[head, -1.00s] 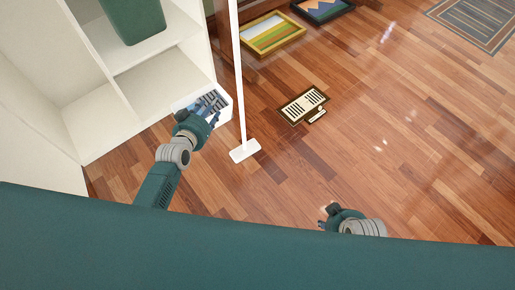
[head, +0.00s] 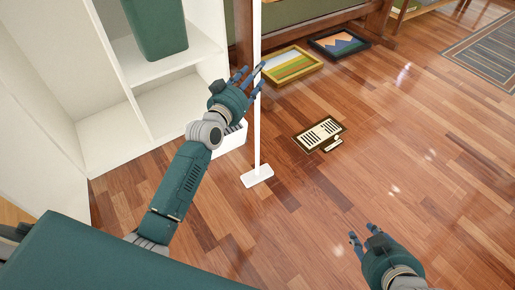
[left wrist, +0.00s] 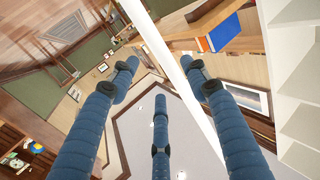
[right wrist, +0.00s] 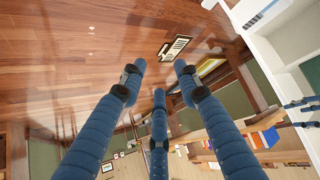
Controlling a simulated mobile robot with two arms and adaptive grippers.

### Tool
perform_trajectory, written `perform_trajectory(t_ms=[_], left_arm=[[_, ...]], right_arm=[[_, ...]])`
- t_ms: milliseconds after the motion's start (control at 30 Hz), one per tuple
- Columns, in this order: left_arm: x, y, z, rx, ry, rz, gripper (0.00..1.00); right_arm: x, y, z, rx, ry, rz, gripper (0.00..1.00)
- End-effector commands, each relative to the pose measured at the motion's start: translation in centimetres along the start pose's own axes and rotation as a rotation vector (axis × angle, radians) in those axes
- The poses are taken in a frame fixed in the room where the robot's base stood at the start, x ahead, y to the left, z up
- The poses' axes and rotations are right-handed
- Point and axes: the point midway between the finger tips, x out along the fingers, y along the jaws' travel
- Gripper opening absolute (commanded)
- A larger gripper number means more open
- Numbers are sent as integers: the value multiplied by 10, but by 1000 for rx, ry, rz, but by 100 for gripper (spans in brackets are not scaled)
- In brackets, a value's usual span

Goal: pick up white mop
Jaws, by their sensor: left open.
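The white mop (head: 257,135) stands upright, with its flat rectangular head (head: 257,177) on the wooden floor. Its top runs out of the head view. My left gripper (head: 251,72) is open beside the pole's upper part, with its blue fingers overlapping it in the picture. In the left wrist view the white pole (left wrist: 172,65) runs diagonally past the spread fingers (left wrist: 166,75); I cannot tell whether they touch it. My right gripper (head: 362,238) is open and empty, low at the right; its spread fingers also show in the right wrist view (right wrist: 160,80).
A white shelf unit (head: 170,66) with a green bin (head: 155,30) stands left of the mop. A framed plaque (head: 319,133) and two pictures (head: 292,65) (head: 339,43) lie on the floor to the right. A striped rug (head: 487,45) is farther back.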

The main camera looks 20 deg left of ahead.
Motion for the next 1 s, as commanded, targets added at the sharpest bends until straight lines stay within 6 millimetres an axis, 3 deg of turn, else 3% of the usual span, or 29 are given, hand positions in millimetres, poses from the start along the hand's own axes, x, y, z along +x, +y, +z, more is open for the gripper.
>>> perform_trajectory(t_ms=[167, 400, 700, 1000], left_arm=[[6, -1, 1, 0, 0, 0, 47], [24, -6, 4, 0, 0, 0, 47], [48, -7, 4, 0, 0, 0, 47], [53, -7, 3, -1, -1, 1, 47]], right_arm=[[3, -2, -13, -1, 54, -3, 32], [4, -7, -62, -4, 252, -14, 32], [-9, -14, -118, -5, 484, -29, 32], [-15, -16, -129, -5, 534, -31, 32]])
